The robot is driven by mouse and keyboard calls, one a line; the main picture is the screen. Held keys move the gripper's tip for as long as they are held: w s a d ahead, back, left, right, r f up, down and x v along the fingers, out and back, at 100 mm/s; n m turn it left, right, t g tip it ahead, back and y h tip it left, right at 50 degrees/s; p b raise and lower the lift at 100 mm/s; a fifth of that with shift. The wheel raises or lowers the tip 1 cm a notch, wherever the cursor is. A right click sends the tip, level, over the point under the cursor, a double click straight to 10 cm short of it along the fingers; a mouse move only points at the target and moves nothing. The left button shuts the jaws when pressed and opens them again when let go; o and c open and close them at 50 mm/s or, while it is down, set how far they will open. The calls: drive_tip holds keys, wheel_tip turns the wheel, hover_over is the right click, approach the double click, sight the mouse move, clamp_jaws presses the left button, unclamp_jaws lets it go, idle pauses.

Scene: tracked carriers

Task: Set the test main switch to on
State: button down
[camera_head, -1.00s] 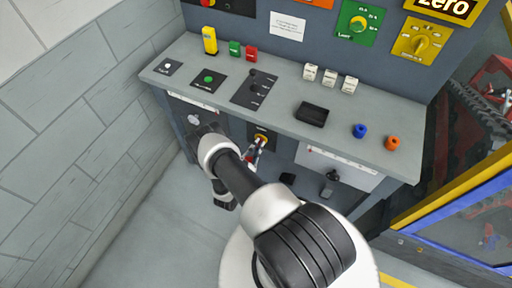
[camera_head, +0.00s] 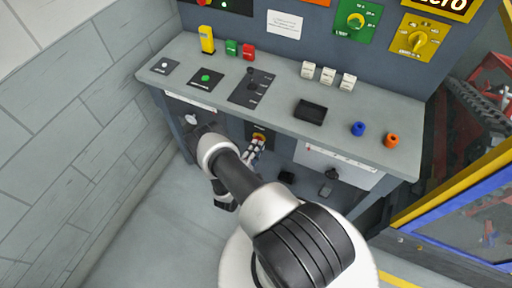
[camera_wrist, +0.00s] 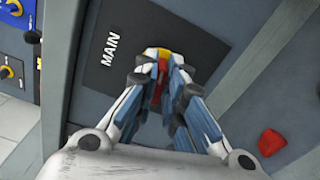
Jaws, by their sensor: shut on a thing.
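The main switch is a yellow and red knob (camera_wrist: 161,62) on a black plate (camera_wrist: 117,32) marked MAIN, on the front face of the console. In the head view the yellow of the main switch (camera_head: 259,137) shows just past my fingertips. My gripper (camera_wrist: 163,70) is shut on the knob, one finger on each side, and hides part of it. In the head view my gripper (camera_head: 255,149) reaches the console front below the worktop. The knob's exact pointing and any on or off marks are hidden or too small to read.
The console worktop (camera_head: 285,108) overhangs just above my gripper. It carries buttons, a black tray (camera_head: 310,111), white blocks, and blue and orange knobs. A red knob (camera_wrist: 271,142) shows at the right in the wrist view. A brick wall (camera_head: 80,130) stands at the left.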

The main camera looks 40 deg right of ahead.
drive_tip(key=shift+f+m, duration=0.15)
drive_tip(key=shift+m, duration=0.95)
drive_tip(key=c, duration=1.7)
unclamp_jaws()
drive_tip(key=v, duration=1.2)
drive_tip(key=shift+w, duration=0.1)
